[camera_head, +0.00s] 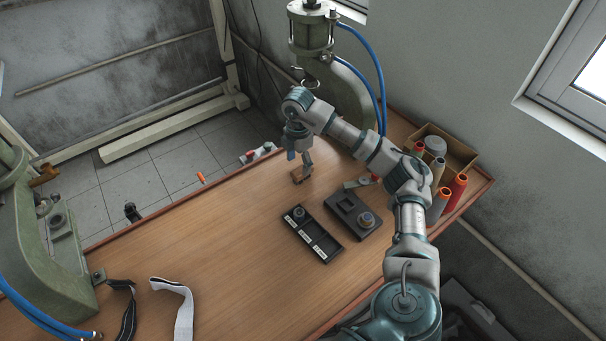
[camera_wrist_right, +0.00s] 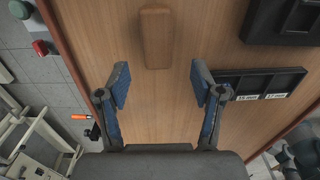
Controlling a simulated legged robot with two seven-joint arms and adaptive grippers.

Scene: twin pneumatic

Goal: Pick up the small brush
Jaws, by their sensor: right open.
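The small brush shows as a brown wooden block with rounded ends (camera_wrist_right: 155,38), lying on the wooden table (camera_head: 215,235). Its bristles are not visible in the wrist view. In the head view the brush (camera_head: 297,178) is a small brown piece just below my right gripper (camera_head: 299,158). In the wrist view my right gripper (camera_wrist_right: 159,82) is open and empty, with its blue-padded fingers apart. The brush lies ahead of the fingertips, roughly in line with the gap between them, and seems untouched. My left gripper is not in view.
A black three-slot tray (camera_head: 326,252) and a dark fixture block (camera_head: 345,231) lie nearby on the table. A box with thread spools (camera_head: 458,150) stands at right. Green presses stand at the back (camera_head: 310,35) and left (camera_head: 60,235). Two straps (camera_head: 178,295) lie at front left.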

